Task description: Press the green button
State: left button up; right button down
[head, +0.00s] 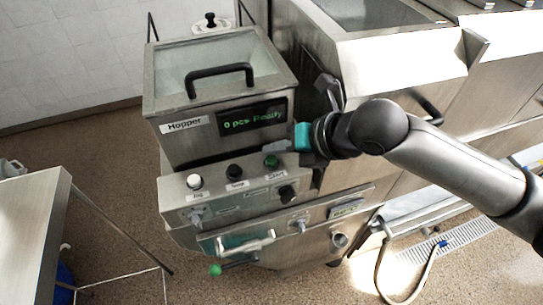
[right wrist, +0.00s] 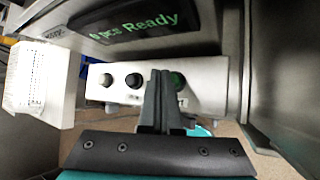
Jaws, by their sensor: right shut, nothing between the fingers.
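The green button (head: 271,161) is the right one of the row of buttons on the sloping steel control panel (head: 215,202) below the hopper. My right gripper (head: 268,147) is shut and empty, coming in from the right just above and behind the green button in the head view. In the right wrist view its closed dark fingers (right wrist: 160,74) stand in front of the panel, and the green button (right wrist: 178,80) shows just to their right, partly hidden. I cannot tell whether they touch it. My left gripper is not in view.
A white button (head: 194,181), a black button (head: 234,171) and a black knob (head: 287,193) share the panel. The hopper (head: 218,85) with a "0 pcs Ready" display (head: 252,119) rises behind. A steel table (head: 35,225) stands at left, with open floor between.

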jog(key=shift+f, duration=0.1)
dwell(0.6)
jog(key=shift+f, duration=0.3)
